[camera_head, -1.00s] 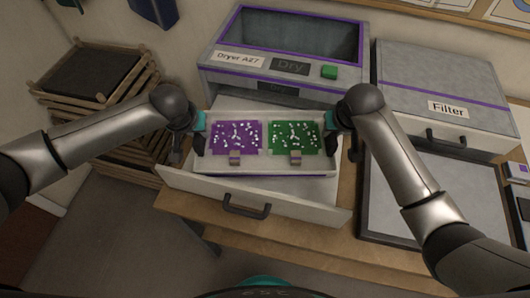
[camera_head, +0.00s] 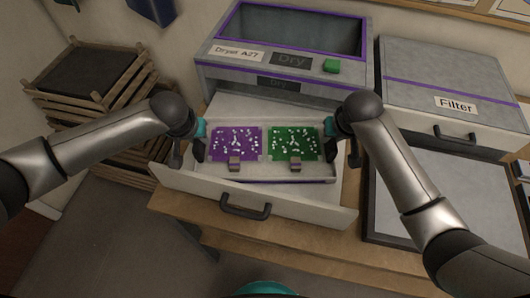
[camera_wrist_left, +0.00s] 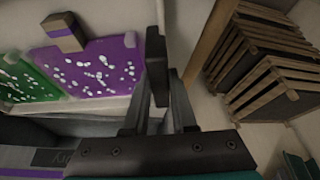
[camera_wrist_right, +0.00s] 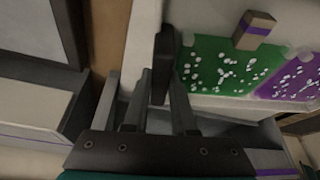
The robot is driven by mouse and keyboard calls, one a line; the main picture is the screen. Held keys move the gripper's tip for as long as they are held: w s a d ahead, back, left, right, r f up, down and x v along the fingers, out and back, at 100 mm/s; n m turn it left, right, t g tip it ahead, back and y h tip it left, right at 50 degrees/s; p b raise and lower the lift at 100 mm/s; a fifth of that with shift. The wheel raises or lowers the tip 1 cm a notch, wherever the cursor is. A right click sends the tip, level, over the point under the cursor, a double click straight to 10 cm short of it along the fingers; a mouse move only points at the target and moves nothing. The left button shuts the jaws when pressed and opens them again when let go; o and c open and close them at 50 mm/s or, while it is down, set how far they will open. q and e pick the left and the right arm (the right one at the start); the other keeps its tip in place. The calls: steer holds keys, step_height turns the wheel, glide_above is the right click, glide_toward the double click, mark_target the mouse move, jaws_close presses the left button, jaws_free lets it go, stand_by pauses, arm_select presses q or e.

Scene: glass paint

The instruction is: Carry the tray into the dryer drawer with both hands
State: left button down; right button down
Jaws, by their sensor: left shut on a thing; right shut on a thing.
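The white tray (camera_head: 265,175) holds a purple panel (camera_head: 236,142) and a green panel (camera_head: 293,139), both with white specks, and two small blocks with a purple band. It is over the open dryer drawer (camera_head: 290,204); whether it touches the drawer floor I cannot tell.
The dryer (camera_head: 285,50) with a green button stands behind the drawer. A filter box (camera_head: 440,90) and a dark-framed panel (camera_head: 430,195) are at the right. Wooden racks (camera_head: 85,90) are stacked at the left. The drawer handle (camera_head: 246,205) sticks out in front.

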arm_select(q)
steer(key=c, duration=1.2)
jaws_free()
steer(key=shift+f, duration=0.2)
arm_select(e)
steer(key=c, duration=1.2)
jaws_free()
steer(key=shift+f, duration=0.2)
arm_select(q)
steer(key=o, duration=0.5)
steer(key=shift+r, duration=0.1)
arm_select(e)
steer(key=o, duration=0.5)
steer(key=shift+r, duration=0.1)
arm_select(q)
steer(key=shift+r, duration=0.15)
steer(key=v, duration=1.1)
steer(key=shift+s+r, duration=0.25)
steer(key=shift+r, duration=0.05)
arm_select(e)
steer(key=v, duration=1.2)
steer(key=shift+s, duration=0.1)
steer(key=shift+r, duration=0.1)
